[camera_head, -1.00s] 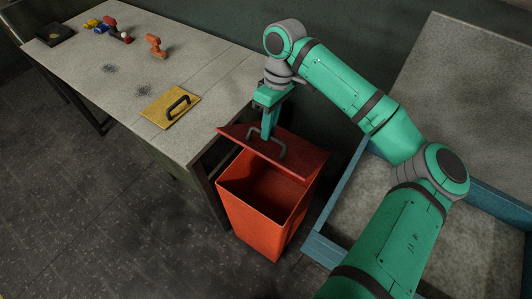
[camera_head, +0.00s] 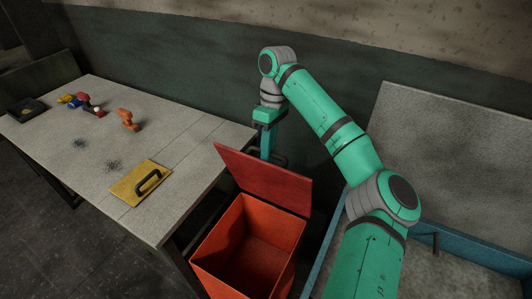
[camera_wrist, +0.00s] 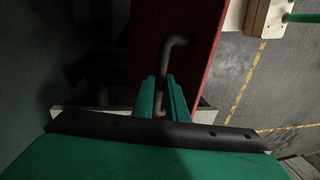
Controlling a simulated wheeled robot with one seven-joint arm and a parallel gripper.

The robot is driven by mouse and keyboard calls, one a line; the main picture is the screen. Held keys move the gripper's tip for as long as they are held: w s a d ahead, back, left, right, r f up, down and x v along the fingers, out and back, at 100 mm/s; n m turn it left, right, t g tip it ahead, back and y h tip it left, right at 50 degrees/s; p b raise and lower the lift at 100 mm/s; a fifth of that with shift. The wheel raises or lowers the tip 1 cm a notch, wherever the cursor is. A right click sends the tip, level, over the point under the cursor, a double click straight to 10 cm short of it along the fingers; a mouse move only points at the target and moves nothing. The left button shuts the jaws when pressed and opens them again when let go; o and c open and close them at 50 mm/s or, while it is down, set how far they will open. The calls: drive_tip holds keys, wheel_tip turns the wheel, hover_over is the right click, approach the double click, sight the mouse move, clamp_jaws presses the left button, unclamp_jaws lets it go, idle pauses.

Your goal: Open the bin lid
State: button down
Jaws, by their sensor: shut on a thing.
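The orange-red bin (camera_head: 222,252) stands between the workbench and the blue-sided box, its inside visible and empty-looking. Its red lid (camera_head: 262,180) is tilted up steeply at the back edge of the opening. In the wrist view the lid (camera_wrist: 190,20) is a red panel with a dark bar handle (camera_wrist: 172,46). My gripper (camera_wrist: 165,100) has its green fingers shut on the handle. In the head view my gripper (camera_head: 268,150) is behind the raised lid, which hides the fingertips and most of the handle.
The grey workbench (camera_head: 190,150) is close on the left. It bears a yellow plate (camera_head: 125,186) with a black handle, an orange valve casting (camera_head: 128,119), other coloured castings and a black tray (camera_head: 25,110). A blue-sided box (camera_head: 470,257) stands on the right.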

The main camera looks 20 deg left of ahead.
drive_tip(key=shift+w+f, duration=0.15)
drive_tip(key=shift+f, duration=0.1)
drive_tip(key=shift+a, duration=0.1)
drive_tip(key=c, duration=2.2)
unclamp_jaws()
drive_tip(key=shift+a, duration=0.1)
drive_tip(key=o, duration=0.4)
drive_tip(key=shift+o, duration=0.2)
drive_tip(key=shift+d+r, duration=0.15)
drive_tip(key=shift+d, duration=0.1)
drive_tip(key=shift+a+r, duration=0.1)
drive_tip(key=shift+r, duration=0.3)
wheel_tip(320, 180, up, 10)
drive_tip(key=w, duration=0.1)
drive_tip(key=shift+w+d+f, duration=0.15)
drive_tip(key=shift+w+d, duration=0.15)
drive_tip(key=shift+w, duration=0.1)
